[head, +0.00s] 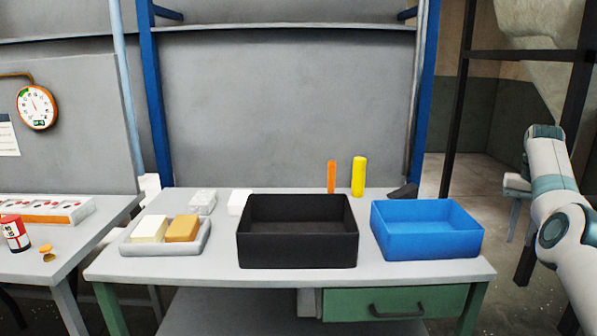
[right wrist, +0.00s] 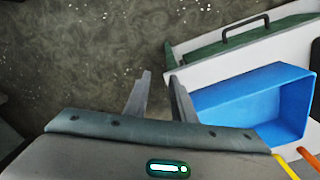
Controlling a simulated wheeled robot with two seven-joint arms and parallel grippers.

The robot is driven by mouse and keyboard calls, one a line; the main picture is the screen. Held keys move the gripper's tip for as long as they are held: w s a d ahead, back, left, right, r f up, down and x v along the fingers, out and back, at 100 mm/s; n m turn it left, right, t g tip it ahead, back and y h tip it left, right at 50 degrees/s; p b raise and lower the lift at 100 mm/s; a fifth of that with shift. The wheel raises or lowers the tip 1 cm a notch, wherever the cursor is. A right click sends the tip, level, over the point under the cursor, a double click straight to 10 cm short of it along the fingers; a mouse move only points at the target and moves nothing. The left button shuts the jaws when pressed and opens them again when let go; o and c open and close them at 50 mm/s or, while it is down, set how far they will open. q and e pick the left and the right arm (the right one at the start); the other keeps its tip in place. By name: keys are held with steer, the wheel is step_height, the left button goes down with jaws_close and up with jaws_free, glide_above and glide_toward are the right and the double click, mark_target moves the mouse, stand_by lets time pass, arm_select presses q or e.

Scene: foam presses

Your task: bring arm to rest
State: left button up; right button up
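My right arm (head: 560,205) is raised at the right edge of the head view. Its gripper (head: 519,232) hangs to the right of the table, clear of the blue bin. In the right wrist view the two fingers of this gripper (right wrist: 160,88) stand apart with only floor seen between them, so it is open and empty. My left arm and gripper do not show in either view.
A table (head: 215,266) holds a black bin (head: 298,250), a blue bin (head: 430,246) and a pale tray (head: 165,249) with a cream block (head: 150,229) and a tan block (head: 183,228). Orange (head: 331,176) and yellow (head: 358,176) pieces stand behind. The blue bin also shows in the wrist view (right wrist: 255,105).

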steer(key=s+d+m, duration=0.3)
steer(key=s+d, duration=0.6)
steer(key=d, duration=0.5)
steer(key=s+d+f+n+h, duration=0.15)
steer(key=d+f+h, duration=0.3)
steer(key=f, duration=0.95)
steer(key=d+f+n+h, duration=0.25)
steer(key=d+f, duration=0.35)
steer(key=f, duration=0.7)
steer(key=s+a+f+n+t, duration=0.2)
steer(key=s+f+n+t, duration=0.15)
steer(key=f, duration=0.65)
steer(key=s+a+f+n+t, duration=0.25)
steer(key=s+f, duration=0.25)
steer(key=f, duration=0.6)
steer(key=s+a+f+n+t+y, duration=0.1)
steer(key=s+a+f+n+y, duration=0.2)
steer(key=s+a+f, duration=0.75)
steer(key=s+a+f+n+y, duration=0.3)
steer(key=s+a+f, duration=0.4)
steer(key=s+a, duration=0.6)
steer(key=s+a+f+m+y, duration=0.1)
steer(key=a+f+m, duration=0.1)
steer(key=a, duration=1.6)
steer(key=s+a+f+m+y, duration=0.2)
steer(key=a+f, duration=0.2)
steer(key=a, duration=1.4)
steer(key=shift+s+a+f+t, duration=0.2)
steer(key=shift+s+t, duration=0.1)
